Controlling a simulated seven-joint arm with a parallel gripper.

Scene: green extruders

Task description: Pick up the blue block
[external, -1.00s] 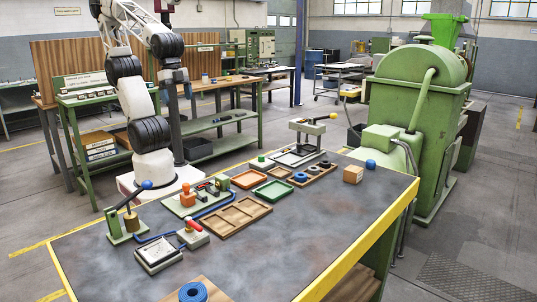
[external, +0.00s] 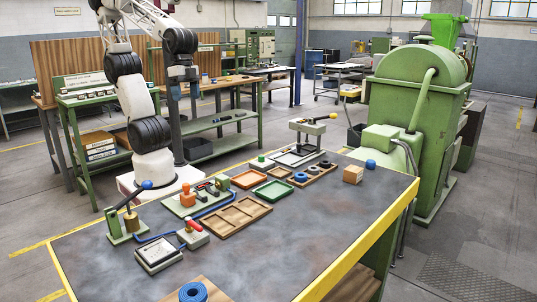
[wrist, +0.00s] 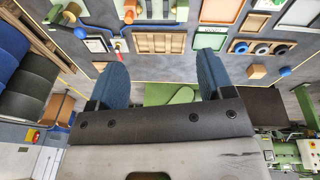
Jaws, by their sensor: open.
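My gripper (external: 186,82) hangs in the air at the upper left of the external view, between the main table and the back bench. In the wrist view my gripper (wrist: 162,75) has two blue-padded fingers spread wide, with nothing between them. No clear blue block shows on the main table. A blue ball (external: 370,164) lies by a plain wooden block (external: 353,174); the ball also shows in the wrist view (wrist: 284,71).
The main table (external: 300,235) has a yellow edge. It holds a wooden tray (external: 237,216), orange tray (external: 249,179), green tray (external: 274,193), a blue-knobbed lever press (external: 125,222) and a blue ring (external: 193,292). A green machine (external: 425,120) stands behind right. The table's right side is mostly clear.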

